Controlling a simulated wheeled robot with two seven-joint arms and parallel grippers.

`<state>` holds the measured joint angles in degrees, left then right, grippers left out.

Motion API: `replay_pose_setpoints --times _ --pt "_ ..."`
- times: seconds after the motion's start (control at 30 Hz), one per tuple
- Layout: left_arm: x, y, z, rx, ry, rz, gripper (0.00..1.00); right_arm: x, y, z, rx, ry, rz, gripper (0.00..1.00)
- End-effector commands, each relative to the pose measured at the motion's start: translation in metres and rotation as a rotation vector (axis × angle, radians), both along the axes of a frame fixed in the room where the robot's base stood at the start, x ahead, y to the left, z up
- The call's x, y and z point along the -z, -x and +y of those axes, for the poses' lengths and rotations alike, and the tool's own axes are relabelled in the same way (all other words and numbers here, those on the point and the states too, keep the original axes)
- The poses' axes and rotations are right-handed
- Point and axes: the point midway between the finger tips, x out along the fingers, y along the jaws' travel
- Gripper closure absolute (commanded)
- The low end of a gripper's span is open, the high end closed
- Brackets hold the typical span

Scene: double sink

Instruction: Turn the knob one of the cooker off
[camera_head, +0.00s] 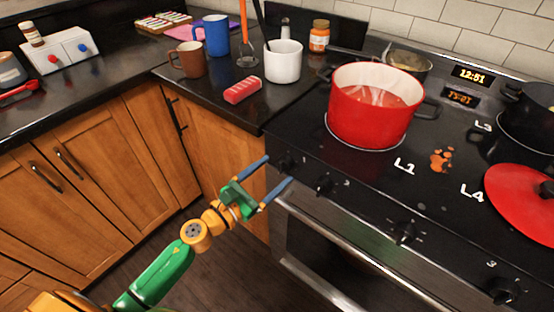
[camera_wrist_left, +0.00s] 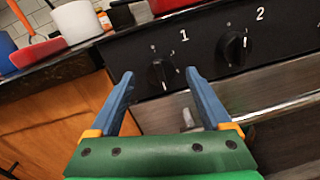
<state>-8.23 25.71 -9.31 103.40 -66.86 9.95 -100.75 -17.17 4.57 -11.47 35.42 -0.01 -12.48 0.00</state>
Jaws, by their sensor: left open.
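Knob one (camera_wrist_left: 161,75) is a black dial under a white "1" on the cooker's dark front panel (camera_head: 375,225). In the left wrist view it shows between my two finger ends, and its grip ridge looks slightly tilted from upright. My left gripper (camera_head: 279,169) is open, with blue fingers on either side of this knob's line and nothing held. I cannot tell whether the fingers reach around the knob. My right gripper is out of view.
A red pot (camera_head: 375,120) stands on the hob by L1, with a red lid (camera_head: 525,200) at the right. The oven handle (camera_head: 350,235) runs below the knobs. A white cup (camera_head: 283,65) and a red packet (camera_head: 243,90) are on the left counter.

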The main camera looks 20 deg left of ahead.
Motion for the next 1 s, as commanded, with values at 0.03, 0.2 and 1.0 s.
replay_pose_setpoints --times 0.03,0.2,1.0 --pt "-0.002 -0.007 -0.003 -0.002 0.002 -0.002 0.18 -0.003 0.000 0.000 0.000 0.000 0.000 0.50" --pt "0.000 -0.018 -0.008 -0.001 0.003 0.001 0.18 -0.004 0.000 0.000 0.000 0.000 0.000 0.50" --pt "0.001 -0.018 -0.008 -0.002 0.034 0.014 1.00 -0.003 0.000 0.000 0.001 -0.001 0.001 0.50"
